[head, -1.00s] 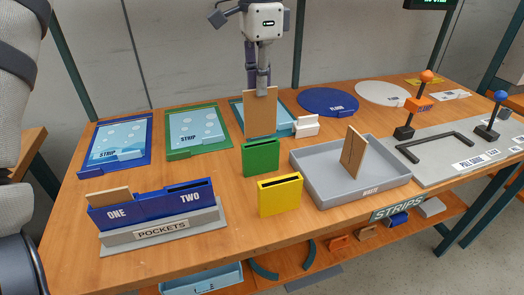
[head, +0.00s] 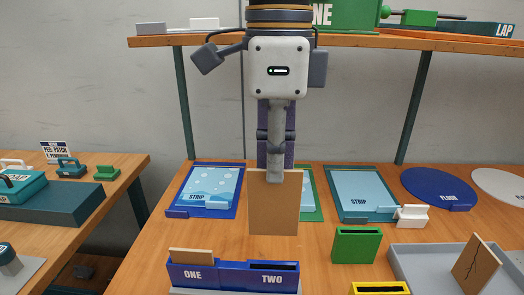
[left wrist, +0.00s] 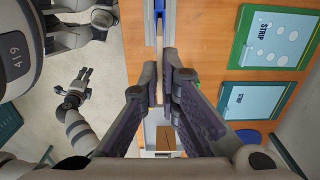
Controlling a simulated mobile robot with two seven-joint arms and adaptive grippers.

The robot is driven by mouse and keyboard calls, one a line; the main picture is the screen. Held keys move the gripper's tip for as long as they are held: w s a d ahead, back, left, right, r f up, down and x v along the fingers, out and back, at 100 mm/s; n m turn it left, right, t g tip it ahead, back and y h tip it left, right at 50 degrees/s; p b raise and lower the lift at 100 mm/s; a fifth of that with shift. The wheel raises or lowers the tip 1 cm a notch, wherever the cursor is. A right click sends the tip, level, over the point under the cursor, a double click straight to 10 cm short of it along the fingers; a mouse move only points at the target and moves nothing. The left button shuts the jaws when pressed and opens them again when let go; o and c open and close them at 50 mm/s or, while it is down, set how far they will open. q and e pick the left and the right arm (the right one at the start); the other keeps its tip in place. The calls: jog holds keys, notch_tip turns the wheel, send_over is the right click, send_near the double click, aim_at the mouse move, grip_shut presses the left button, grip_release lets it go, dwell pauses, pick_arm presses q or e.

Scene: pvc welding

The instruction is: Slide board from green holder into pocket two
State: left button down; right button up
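My left gripper (head: 274,177) is shut on the top edge of a plain brown board (head: 273,210), which hangs upright. In the head view the board is just behind and above the blue pocket block, near pocket two (head: 272,267), with its bottom edge apart from the slot. In the left wrist view the board (left wrist: 159,88) shows edge-on between the fingers. The green holder (head: 357,245) stands empty to the right. Pocket one (head: 193,276) has a board (head: 190,256) in it.
A yellow holder (head: 380,288) and a grey tray (head: 418,256) with a cracked board (head: 476,263) lie to the right. Strip mats, such as the blue-edged one (head: 203,190), lie behind. A shelf (head: 160,41) runs above. Another bench (head: 120,195) stands at the left.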

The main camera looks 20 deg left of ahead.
aim_at(275, 199)
pick_arm(q)
jog(key=shift+f, duration=2.9)
notch_tip(275, 199, down, 9)
dwell(2.7)
jog(key=c, duration=1.7)
grip_release()
notch_tip(275, 199, up, 12)
